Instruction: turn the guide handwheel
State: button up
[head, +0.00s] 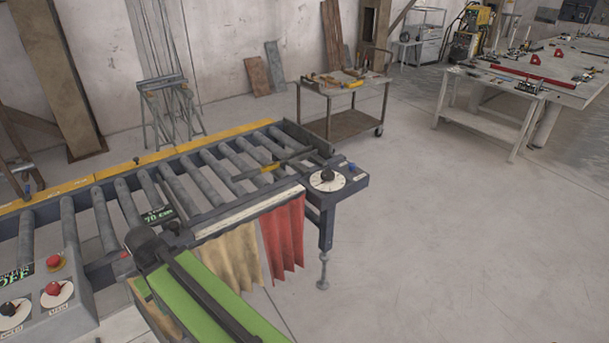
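A round white dial plate with a dark knob or small wheel on it (327,178) sits on a dark bracket at the right front corner of the roller table (320,150). It looks like the guide handwheel, but its markings are too small to read. A blue knob (351,167) is beside it on the same bracket. A dark guide bar with a yellow part (270,168) lies across the rollers to its left. A small display with green figures (158,214) is at the table's front edge.
Beige (228,258) and red (284,238) curtains hang under the table's front. A tool cart (343,92) stands behind. The floor to the right is clear.

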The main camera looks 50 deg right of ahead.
aim_at(325, 175)
jog(key=u, duration=0.4)
jog(key=k, duration=0.85)
jog(key=z, duration=0.75)
jog(key=i, duration=1)
